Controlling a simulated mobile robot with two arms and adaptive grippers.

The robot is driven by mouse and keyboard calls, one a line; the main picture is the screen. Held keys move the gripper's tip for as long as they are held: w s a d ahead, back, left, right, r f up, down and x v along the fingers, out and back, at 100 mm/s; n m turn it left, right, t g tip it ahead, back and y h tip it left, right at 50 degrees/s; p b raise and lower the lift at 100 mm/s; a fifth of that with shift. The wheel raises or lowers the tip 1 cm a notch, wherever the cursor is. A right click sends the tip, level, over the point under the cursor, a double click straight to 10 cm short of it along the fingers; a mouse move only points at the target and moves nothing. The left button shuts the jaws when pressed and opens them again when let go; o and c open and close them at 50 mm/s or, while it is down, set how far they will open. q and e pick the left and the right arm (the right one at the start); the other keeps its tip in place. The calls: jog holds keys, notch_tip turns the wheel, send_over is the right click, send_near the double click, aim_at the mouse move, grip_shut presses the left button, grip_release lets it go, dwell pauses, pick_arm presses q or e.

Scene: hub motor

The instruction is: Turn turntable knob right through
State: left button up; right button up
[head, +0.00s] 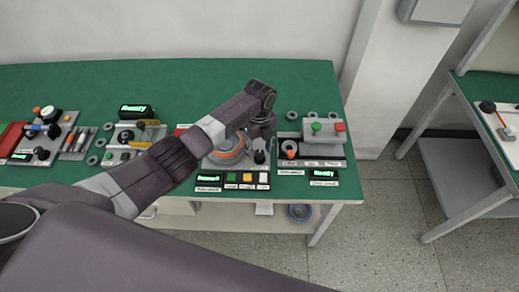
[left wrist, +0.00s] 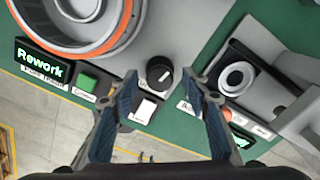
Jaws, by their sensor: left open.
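The black round knob (left wrist: 159,72) with a white pointer line shows in the left wrist view on a grey panel. My left gripper (left wrist: 161,84) is open, with one fingertip on each side of the knob; I cannot tell whether they touch it. The turntable (left wrist: 75,25), with an orange ring, is at the upper left there. In the head view the turntable (head: 226,148) is partly hidden by my left arm, and my left gripper (head: 261,146) points down at its right side. My right gripper is not in view.
A display (left wrist: 43,67) reading "Rework", a green button (left wrist: 88,84) and a white button (left wrist: 144,109) lie close to the knob. Other stations fill the green table (head: 90,78) to the left.

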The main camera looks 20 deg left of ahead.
aim_at(259, 152)
pick_arm(q)
notch_tip(259, 152, up, 12)
dwell(0.5)
